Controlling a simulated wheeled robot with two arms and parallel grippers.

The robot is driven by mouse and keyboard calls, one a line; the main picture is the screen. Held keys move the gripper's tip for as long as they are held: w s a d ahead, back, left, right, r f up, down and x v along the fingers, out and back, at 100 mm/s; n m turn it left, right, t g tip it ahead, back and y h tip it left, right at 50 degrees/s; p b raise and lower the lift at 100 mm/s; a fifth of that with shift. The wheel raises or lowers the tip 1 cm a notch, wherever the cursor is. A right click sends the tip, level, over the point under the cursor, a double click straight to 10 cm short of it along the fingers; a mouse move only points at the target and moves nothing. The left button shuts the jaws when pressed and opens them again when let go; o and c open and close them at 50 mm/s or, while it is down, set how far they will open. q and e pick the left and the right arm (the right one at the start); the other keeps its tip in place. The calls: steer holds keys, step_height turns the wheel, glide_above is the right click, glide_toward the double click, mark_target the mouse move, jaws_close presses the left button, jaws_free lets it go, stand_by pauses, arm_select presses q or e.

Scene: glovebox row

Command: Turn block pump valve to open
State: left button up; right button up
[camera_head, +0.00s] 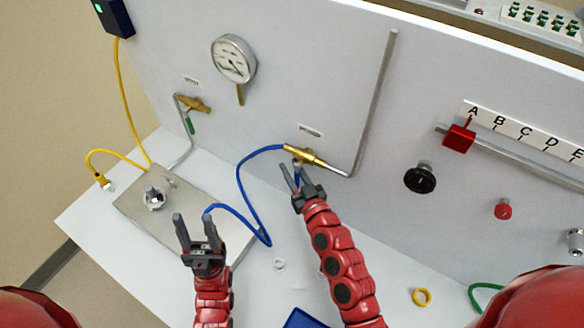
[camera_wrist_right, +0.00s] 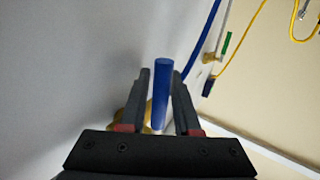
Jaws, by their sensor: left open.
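A brass valve (camera_head: 308,155) sits on the upright panel, with a blue hose on its left end and a grey pipe on its right. Its blue lever (camera_wrist_right: 160,95) stands between the fingers of my right gripper (camera_wrist_right: 160,85) in the right wrist view. Gaps show on both sides of the lever, so the fingers are around it but not closed on it. In the head view my right gripper (camera_head: 292,169) is just below the valve, largely hiding the lever. My left gripper (camera_head: 196,222) is open and empty, over the front edge of the metal block (camera_head: 180,205). The valve label is unreadable.
A second brass valve (camera_head: 196,104) with a green lever is at left, below a pressure gauge (camera_head: 234,60). The blue hose (camera_head: 243,190) loops between my grippers. A black knob (camera_head: 420,178) and red slider (camera_head: 459,137) are at right.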

jaws_close()
steer(key=shift+f, duration=0.1)
stand_by(1.2)
